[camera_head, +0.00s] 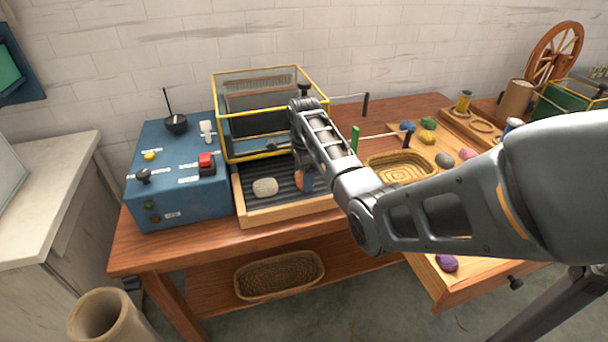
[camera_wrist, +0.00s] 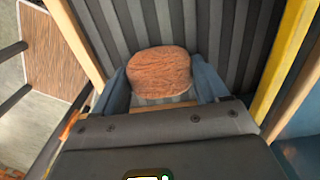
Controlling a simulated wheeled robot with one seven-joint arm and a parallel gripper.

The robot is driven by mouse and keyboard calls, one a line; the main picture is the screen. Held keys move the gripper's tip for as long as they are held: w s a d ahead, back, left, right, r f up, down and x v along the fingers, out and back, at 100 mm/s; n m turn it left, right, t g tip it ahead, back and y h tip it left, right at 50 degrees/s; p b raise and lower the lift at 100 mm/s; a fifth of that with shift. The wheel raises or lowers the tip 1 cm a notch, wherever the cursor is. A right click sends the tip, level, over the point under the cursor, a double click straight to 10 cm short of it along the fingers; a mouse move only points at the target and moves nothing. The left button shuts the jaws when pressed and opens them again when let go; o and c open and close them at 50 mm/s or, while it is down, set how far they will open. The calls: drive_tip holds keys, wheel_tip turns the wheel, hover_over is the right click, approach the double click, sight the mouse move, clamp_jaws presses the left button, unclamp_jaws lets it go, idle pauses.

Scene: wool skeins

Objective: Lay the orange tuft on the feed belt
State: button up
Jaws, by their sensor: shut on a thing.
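The orange tuft (camera_wrist: 160,73) is between the two fingers of my gripper (camera_wrist: 165,90) in the wrist view, and the gripper is shut on it. In the head view the tuft (camera_head: 307,181) shows partly behind my arm, over the right part of the feed belt (camera_head: 287,183). The belt is dark and ribbed, in a wooden frame; its ribs also fill the wrist view behind the tuft (camera_wrist: 221,40). I cannot tell whether the tuft touches the belt. A whitish tuft (camera_head: 265,187) lies on the belt to the left.
A yellow-framed guard box (camera_head: 270,75) stands behind the belt. A blue control box (camera_head: 178,175) with a red switch stands at left. A wicker tray (camera_head: 400,168) and several coloured tufts, including a yellow one (camera_head: 427,137), are at right. My arm crosses the table's right half.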

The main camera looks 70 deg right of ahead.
drive_tip(key=shift+f, duration=0.1)
drive_tip(key=o, duration=1)
wheel_tip(320, 180, up, 12)
drive_tip(key=shift+p, duration=0.35)
